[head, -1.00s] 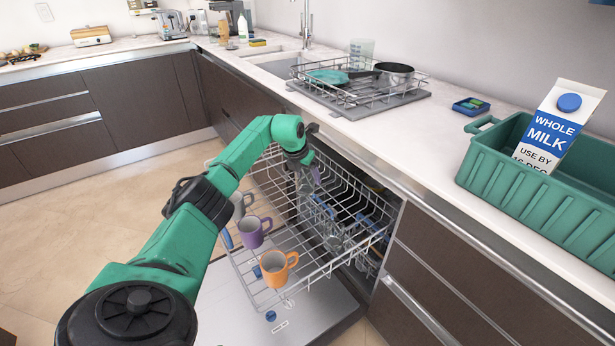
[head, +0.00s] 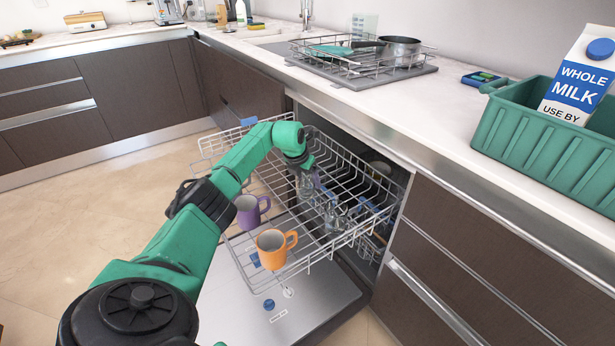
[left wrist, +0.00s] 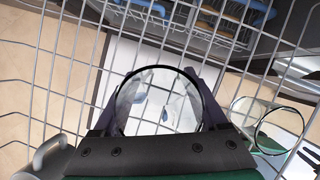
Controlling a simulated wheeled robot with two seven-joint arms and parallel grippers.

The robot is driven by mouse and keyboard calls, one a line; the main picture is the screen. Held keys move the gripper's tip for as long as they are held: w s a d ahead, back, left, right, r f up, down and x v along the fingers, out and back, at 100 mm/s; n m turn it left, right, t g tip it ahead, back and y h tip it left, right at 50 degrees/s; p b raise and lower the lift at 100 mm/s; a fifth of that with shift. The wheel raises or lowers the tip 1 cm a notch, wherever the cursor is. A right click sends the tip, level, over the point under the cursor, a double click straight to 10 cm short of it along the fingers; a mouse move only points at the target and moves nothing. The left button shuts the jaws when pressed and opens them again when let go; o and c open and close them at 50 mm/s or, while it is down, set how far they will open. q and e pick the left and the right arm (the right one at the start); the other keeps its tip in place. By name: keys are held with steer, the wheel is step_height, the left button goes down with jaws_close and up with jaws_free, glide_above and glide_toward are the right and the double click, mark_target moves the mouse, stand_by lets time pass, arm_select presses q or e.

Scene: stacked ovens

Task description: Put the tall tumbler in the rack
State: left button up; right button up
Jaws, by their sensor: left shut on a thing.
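My left gripper (head: 306,167) is over the pulled-out upper dishwasher rack (head: 262,277). It is shut on a clear glass, the tall tumbler, whose round rim (left wrist: 158,69) shows between the two dark fingers in the left wrist view. In the head view the tumbler (head: 306,186) is small and partly hidden below the gripper. It is upright among the rack wires; whether its base touches them I cannot tell. My right gripper is in neither view.
A purple mug (head: 248,212) and an orange mug (head: 273,248) stand in the rack's left part. Other clear glasses (head: 334,219) stand just right of the gripper. The counter edge (head: 400,160) runs above the rack; a green crate (head: 540,145) with a milk carton (head: 575,85) sits on it.

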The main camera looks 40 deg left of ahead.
arm_select(q)
steer(key=shift+f, duration=0.2)
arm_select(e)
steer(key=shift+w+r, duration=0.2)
arm_select(q)
steer(key=o, duration=1.6)
steer(key=shift+c, duration=0.2)
steer(key=shift+s+r, duration=0.1)
steer(key=shift+r, duration=0.3)
steer(key=p+v, duration=0.2)
steer(key=v, duration=1.1)
steer(key=shift+s+r, duration=0.15)
steer(key=shift+r, duration=0.2)
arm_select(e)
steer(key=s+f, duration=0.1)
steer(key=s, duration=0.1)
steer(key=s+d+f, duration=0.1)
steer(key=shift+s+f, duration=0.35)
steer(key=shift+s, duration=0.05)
arm_select(q)
steer(key=shift+d, duration=0.1)
